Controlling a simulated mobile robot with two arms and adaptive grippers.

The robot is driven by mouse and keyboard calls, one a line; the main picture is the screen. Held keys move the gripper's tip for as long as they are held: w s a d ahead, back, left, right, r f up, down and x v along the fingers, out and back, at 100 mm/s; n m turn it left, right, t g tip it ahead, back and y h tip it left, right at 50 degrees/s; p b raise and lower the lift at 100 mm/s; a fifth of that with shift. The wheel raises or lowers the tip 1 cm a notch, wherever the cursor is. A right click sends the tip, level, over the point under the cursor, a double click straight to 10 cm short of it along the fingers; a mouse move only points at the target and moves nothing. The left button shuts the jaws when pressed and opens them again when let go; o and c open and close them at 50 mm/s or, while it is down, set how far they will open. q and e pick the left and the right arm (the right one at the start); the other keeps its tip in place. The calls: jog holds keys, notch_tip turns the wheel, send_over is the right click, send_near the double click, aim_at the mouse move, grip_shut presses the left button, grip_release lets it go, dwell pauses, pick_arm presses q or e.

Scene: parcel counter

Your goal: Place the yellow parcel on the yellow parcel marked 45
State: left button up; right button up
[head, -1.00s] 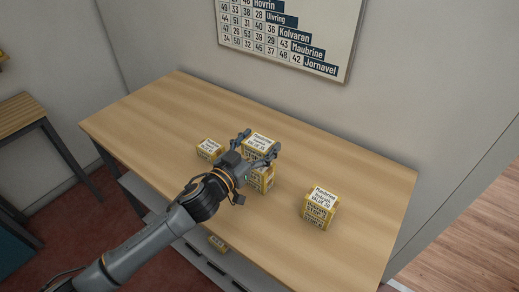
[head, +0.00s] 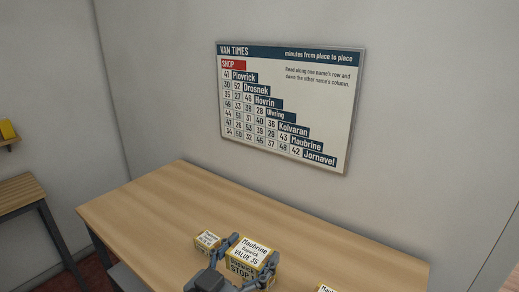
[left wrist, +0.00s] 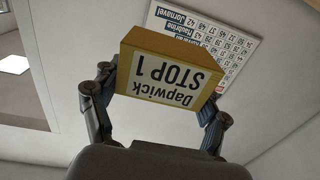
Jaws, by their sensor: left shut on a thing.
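My left gripper (head: 254,247) is shut on a yellow parcel (head: 252,256) with white labels reading Maubrine, Dapwick, VALUE 35 and STOP 1. The held parcel also fills the middle of the left wrist view (left wrist: 168,76), upside down, with a finger on each side. A smaller yellow parcel (head: 207,241) stands on the table to its left; its value is too small to read surely. Another yellow parcel (head: 325,288) is cut off by the bottom edge, its value out of sight. I cannot tell what is under the held parcel. My right gripper is not in view.
The wooden table (head: 160,205) is bare at its left and back. A VAN TIMES board (head: 290,105) hangs on the wall behind it. A side table (head: 18,192) stands at the left, with a yellow object (head: 7,129) on a shelf above.

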pick_arm(q)
jog(key=s+a+f+n+t+y, duration=0.1)
jog(key=a+f+n+y, duration=0.3)
jog(key=a, duration=0.4)
jog(key=s+a+f+n+t+y, duration=0.1)
jog(key=a+f+n+t+y, duration=0.1)
jog(key=a+f+y, duration=0.5)
jog(key=s+a+h, duration=0.1)
jog(key=s+a, duration=0.1)
jog(key=s, duration=0.7)
jog(key=w+d+r+m+g+h, duration=0.1)
jog(key=w+d+r+m+h, duration=0.1)
jog(key=d, duration=0.4)
jog(key=w+d+r+m+g+h, duration=0.1)
jog(key=w+d+r+m+h, duration=0.1)
jog(key=w+d+r+h, duration=0.2)
jog(key=w+d+r+m+g+h, duration=0.1)
jog(key=w+d+r+m+h, duration=0.1)
jog(key=w+d+r+h, duration=0.2)
jog(key=shift+w+d+r, duration=0.1)
jog(key=shift+d+r, duration=0.2)
jog(key=shift+d, duration=0.6)
jog(key=shift+d+r, duration=0.3)
jog(key=shift+d, duration=0.6)
jog(key=shift+w+d, duration=0.15)
jog(key=shift+d, duration=0.05)
jog(key=shift+w+d+f+m+h, duration=0.1)
jog(key=shift+m+h, duration=0.2)
jog(key=shift+h, duration=0.1)
